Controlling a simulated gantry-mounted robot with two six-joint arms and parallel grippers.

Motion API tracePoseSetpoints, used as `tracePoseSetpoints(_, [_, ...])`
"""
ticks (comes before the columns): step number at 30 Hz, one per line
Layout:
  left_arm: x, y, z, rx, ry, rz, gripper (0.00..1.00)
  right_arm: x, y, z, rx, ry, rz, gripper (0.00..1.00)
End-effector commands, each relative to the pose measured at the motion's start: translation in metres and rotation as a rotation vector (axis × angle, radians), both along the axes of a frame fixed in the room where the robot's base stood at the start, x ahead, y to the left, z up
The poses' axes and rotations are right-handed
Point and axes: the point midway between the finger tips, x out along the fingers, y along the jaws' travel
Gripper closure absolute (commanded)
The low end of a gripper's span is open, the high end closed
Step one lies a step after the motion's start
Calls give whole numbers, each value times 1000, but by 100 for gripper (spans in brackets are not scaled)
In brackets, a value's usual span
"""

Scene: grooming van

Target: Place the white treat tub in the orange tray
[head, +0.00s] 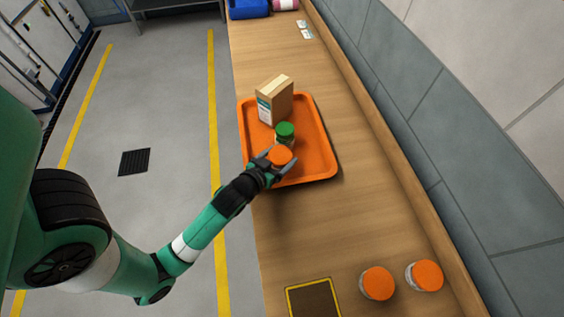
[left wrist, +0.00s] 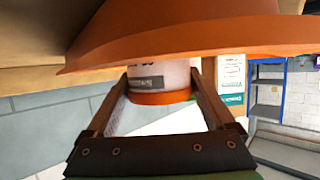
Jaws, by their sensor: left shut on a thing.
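The white treat tub (left wrist: 160,76) has an orange lid (head: 279,155) and a dark label. My left gripper (head: 280,163) is shut on it at the near end of the orange tray (head: 318,150). In the left wrist view, which looks upside down, the fingers (left wrist: 160,95) stand on both sides of the tub. The tray's rim (left wrist: 190,52) hides the tub's base, so I cannot tell whether it touches the tray floor. My right gripper is not in view.
A green-lidded jar (head: 285,133) stands in the tray just beyond the tub, with a brown carton (head: 275,100) behind it. Two orange-lidded tubs (head: 377,284) (head: 425,276) and a yellow-edged dark mat (head: 313,298) are at the counter's near end. The tray's right side is clear.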

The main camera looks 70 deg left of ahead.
Motion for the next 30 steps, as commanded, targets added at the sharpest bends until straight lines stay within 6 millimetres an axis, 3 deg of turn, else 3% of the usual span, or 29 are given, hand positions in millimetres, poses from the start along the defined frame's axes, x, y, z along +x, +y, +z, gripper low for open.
tracePoseSetpoints(1, [-1, 0, -10, 0, -1, 1, 73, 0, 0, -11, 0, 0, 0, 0])
tracePoseSetpoints(12, [-1, 0, -10, 0, 0, 1, 73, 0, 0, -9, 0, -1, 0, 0])
tracePoseSetpoints(13, [-1, 0, -9, -1, 0, 1, 7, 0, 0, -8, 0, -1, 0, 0])
tracePoseSetpoints(14, [-1, 0, -9, -1, 0, 1, 1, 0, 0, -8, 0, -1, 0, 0])
tracePoseSetpoints(24, [-3, -1, -3, 0, 1, 1, 0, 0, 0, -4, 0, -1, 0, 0])
tracePoseSetpoints(30, [-31, -24, 11, -2, 4, -3, 0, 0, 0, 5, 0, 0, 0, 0])
